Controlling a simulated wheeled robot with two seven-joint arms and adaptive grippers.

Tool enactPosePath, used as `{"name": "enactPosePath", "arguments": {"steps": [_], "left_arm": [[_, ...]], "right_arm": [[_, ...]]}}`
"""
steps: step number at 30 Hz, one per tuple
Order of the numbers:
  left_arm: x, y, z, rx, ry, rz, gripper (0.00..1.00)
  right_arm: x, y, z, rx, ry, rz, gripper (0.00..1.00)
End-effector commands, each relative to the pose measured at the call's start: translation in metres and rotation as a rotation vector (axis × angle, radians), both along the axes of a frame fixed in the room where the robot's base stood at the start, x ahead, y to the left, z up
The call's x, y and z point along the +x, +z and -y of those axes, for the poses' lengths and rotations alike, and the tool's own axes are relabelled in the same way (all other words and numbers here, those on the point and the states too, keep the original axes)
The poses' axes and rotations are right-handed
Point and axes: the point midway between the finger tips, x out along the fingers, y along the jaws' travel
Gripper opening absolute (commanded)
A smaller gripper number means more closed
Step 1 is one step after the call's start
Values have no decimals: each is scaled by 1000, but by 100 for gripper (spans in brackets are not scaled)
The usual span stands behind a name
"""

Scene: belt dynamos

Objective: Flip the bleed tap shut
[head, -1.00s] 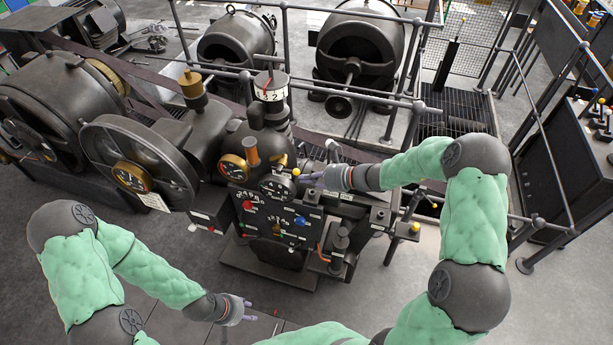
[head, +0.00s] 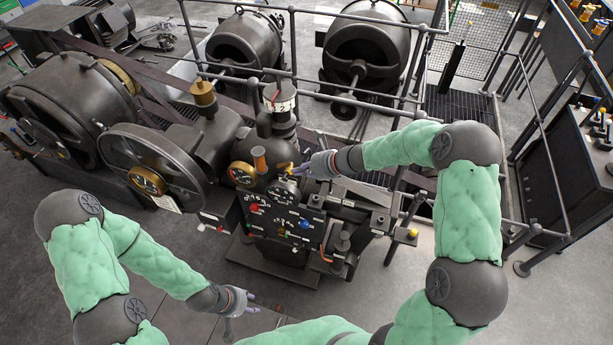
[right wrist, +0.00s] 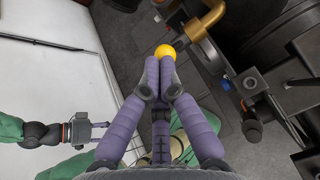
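The bleed tap shows in the right wrist view as a yellow ball knob (right wrist: 164,51) beside a bent brass pipe (right wrist: 207,24). My left gripper (head: 252,302) is open and empty, low over the floor in front of the machine.
A panel (head: 282,220) with coloured knobs sits below the gauge (head: 284,191). A spoked flywheel (head: 150,168) and brass-rimmed gauges are to the left. Railings (head: 350,82) run behind. The floor (head: 420,300) at front right is clear.

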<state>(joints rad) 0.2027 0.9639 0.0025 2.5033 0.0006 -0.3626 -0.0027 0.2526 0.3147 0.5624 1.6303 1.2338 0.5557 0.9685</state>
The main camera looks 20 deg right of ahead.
Motion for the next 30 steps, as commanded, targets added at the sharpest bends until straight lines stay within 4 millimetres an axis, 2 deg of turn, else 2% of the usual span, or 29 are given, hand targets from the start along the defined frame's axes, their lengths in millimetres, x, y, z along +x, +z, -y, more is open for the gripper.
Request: {"name": "enactPosePath", "arguments": {"steps": [30], "left_arm": [[0,3,0,0,0,0,40]], "right_arm": [[14,13,-21,0,0,0,0]]}}
